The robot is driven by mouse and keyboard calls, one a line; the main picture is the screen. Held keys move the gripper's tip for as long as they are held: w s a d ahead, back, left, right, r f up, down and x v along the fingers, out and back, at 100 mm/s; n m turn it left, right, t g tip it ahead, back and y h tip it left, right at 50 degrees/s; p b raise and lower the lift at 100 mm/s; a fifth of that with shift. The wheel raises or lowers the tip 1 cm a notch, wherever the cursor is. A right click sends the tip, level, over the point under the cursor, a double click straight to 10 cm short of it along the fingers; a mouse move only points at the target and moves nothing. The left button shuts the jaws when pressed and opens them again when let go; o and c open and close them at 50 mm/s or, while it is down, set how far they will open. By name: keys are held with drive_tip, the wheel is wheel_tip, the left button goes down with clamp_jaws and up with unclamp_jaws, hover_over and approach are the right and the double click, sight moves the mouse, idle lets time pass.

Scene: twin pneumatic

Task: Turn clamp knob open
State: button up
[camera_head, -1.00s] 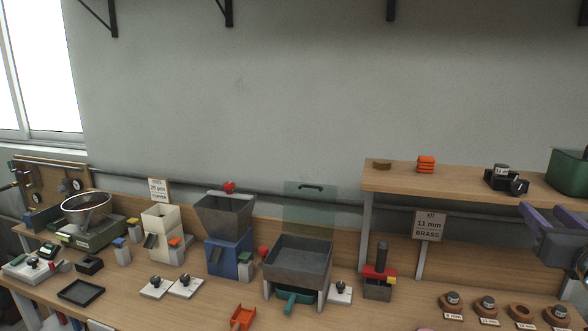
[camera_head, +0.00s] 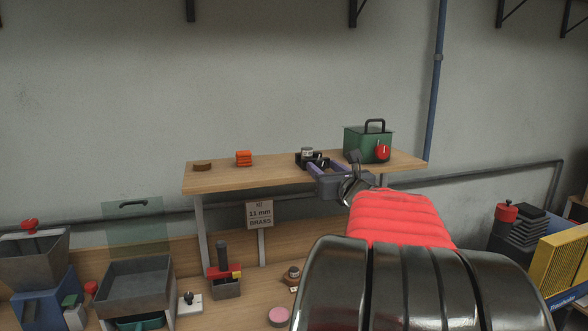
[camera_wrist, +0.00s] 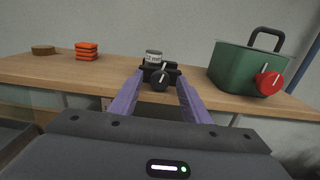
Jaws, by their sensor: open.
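A black clamp (camera_head: 303,158) sits on the raised wooden shelf, with a grey labelled cylinder (camera_wrist: 154,57) standing in it. Its round black knob (camera_wrist: 160,82) faces me in the wrist view and carries a pale line, tilted a little off vertical. My gripper (camera_wrist: 160,90) is open, its two purple fingers pointing toward the clamp, one on each side of the knob in the picture. I cannot tell whether either finger touches it. In the head view my gripper (camera_head: 326,168) is at the shelf's front edge and partly hides the clamp.
A green box (camera_head: 360,142) with a black handle and a red knob (camera_wrist: 269,81) stands to the right on the shelf (camera_head: 225,180). Orange stacked blocks (camera_wrist: 87,51) and a brown disc (camera_wrist: 43,50) lie to the left. A sign (camera_head: 259,214) hangs below the shelf.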

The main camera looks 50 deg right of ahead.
drive_tip(key=shift+c, duration=0.4)
drive_tip(key=c, duration=1)
drive_tip(key=shift+o, duration=0.2)
drive_tip(key=shift+n, duration=1.6)
drive_tip(key=o, duration=1)
drive_tip(key=shift+o, duration=0.2)
